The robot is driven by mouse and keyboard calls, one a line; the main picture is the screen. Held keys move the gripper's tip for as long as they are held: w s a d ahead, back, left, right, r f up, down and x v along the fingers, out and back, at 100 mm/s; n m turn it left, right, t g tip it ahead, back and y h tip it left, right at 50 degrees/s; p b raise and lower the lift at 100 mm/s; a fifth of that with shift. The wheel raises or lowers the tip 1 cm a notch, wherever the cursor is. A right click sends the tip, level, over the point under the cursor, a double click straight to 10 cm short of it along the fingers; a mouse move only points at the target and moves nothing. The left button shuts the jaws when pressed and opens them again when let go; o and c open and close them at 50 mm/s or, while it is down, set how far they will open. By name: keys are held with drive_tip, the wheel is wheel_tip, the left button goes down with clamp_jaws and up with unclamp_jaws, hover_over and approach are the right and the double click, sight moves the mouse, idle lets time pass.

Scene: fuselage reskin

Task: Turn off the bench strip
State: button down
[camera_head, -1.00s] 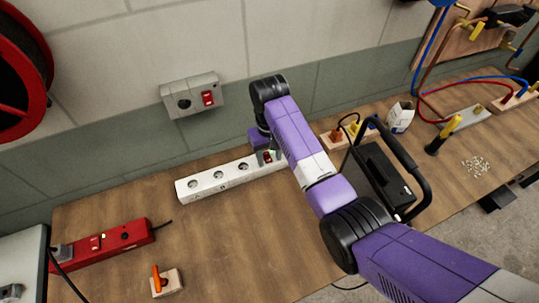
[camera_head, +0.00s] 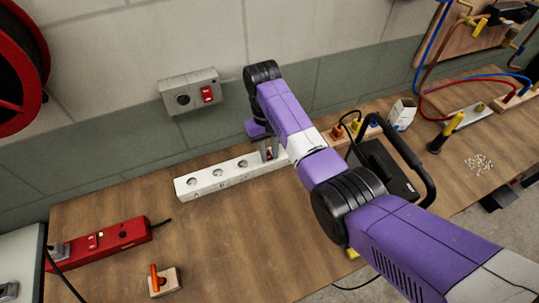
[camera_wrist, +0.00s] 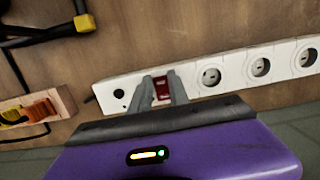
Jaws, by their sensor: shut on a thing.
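The white bench strip (camera_head: 212,182) lies on the wooden bench along the wall, with several round sockets. In the wrist view the strip (camera_wrist: 236,73) runs across the picture, and its red switch (camera_wrist: 162,88) sits left of the sockets. My gripper (camera_head: 269,152) is over the right part of the strip, pointing down. In the wrist view my gripper's fingers (camera_wrist: 163,82) stand on either side of the red switch and are shut on it. The fingers partly cover the switch, so its position cannot be told.
A grey wall box (camera_head: 190,92) with a red switch is above the strip. A red power strip (camera_head: 112,238) and an orange-handled switch block (camera_head: 164,281) lie at front left. A wooden connector block (camera_head: 337,138) and a black case (camera_head: 386,170) are at right. The middle bench is clear.

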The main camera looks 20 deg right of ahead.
drive_tip(key=shift+w+f+g+b, duration=0.2)
drive_tip(key=shift+g+b, duration=0.2)
drive_tip(key=shift+b, duration=0.2)
drive_tip(key=shift+r, duration=0.25)
drive_tip(key=c, duration=1.2)
unclamp_jaws()
drive_tip(key=shift+c, duration=0.2)
drive_tip(key=p+v, duration=0.1)
drive_tip(key=v, duration=0.6)
drive_tip(key=shift+w+r+p, duration=0.2)
drive_tip(key=shift+r+p, duration=0.1)
drive_tip(key=shift+r, duration=0.05)
drive_tip(key=shift+s, duration=0.1)
